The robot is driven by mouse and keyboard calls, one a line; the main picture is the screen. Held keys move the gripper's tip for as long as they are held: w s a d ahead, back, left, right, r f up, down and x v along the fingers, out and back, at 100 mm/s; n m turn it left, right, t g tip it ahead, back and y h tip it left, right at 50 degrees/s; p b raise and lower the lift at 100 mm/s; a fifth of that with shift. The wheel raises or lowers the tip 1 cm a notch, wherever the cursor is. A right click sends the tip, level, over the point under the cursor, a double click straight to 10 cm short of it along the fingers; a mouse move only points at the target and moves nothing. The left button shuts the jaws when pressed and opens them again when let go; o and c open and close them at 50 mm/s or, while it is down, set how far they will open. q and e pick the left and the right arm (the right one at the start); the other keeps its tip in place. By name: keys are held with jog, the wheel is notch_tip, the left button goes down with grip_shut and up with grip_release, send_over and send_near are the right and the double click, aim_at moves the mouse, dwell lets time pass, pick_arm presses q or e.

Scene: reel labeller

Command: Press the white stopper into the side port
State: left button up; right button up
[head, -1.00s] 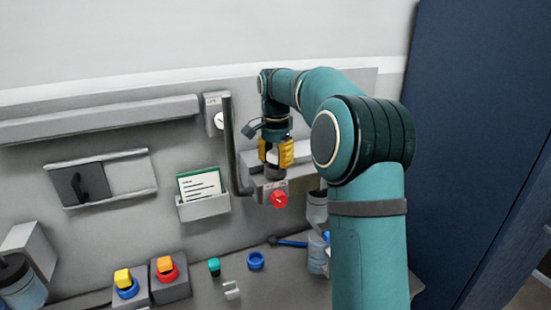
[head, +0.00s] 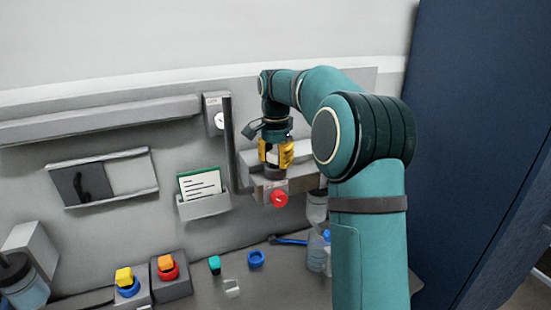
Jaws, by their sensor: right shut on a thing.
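My right gripper (head: 276,156) has yellow fingers and points down over a grey block (head: 247,171) mounted on the wall panel. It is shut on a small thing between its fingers. A little white shows there, which fits the white stopper, but the fingers and arm hide most of it. A dark round part sits just below the fingertips at the block's top. I cannot make out the side port, or whether the held thing touches it. My left gripper is not in view.
A red knob (head: 280,198) sticks out below the block. A dark vertical bar (head: 229,140) stands just left of the gripper. A card holder (head: 205,206) is on the panel. Coloured buttons (head: 167,268), a blue ring (head: 256,258) and a clear bottle (head: 316,252) stand on the bench.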

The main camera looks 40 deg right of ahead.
jog(key=shift+f, duration=0.15)
jog(key=o, duration=1.2)
jog(key=shift+s, duration=0.1)
notch_tip(320, 180, up, 12)
